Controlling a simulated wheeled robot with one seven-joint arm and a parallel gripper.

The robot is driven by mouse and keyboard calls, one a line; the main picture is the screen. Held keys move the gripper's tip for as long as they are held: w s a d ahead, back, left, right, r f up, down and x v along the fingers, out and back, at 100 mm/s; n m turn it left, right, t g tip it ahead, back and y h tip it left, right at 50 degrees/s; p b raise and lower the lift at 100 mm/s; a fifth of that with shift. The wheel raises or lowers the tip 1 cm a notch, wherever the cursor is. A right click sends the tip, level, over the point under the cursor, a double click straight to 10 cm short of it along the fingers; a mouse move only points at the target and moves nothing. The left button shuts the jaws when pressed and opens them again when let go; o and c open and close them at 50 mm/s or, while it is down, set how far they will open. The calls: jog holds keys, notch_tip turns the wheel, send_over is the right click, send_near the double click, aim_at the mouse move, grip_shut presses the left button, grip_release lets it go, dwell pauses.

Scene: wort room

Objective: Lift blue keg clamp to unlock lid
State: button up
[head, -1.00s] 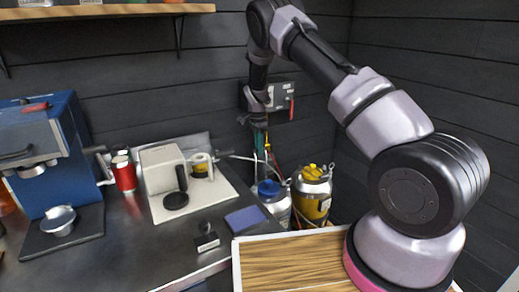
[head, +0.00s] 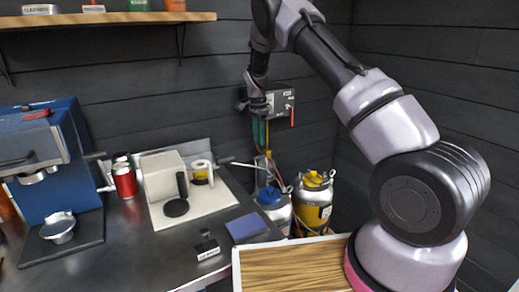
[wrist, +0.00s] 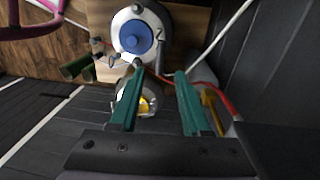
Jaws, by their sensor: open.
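The blue keg (head: 278,212), a silver can with a blue cap, stands at the back beside the counter. In the wrist view its round blue cap (wrist: 138,40) shows from above near the top. A thin grey lever-like piece (wrist: 160,55) lies at the cap's right; I cannot tell its exact position or whether it is the clamp. My gripper (head: 261,132) hangs above the kegs, with green fingers pointing down. In the wrist view the gripper (wrist: 159,73) is open and empty, its fingertips below the cap in the picture. I see no contact.
A yellow keg (head: 315,208) stands right of the blue one. A red hose (wrist: 223,98) runs near the right finger in the wrist view. A control box (head: 283,104) is on the wall behind. The counter (head: 145,245) carries a blue machine (head: 75,150) and a red can (head: 124,182).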

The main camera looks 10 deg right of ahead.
notch_tip(320, 180, up, 3)
jog(key=shift+w+f, duration=0.1)
jog(key=shift+f, duration=0.05)
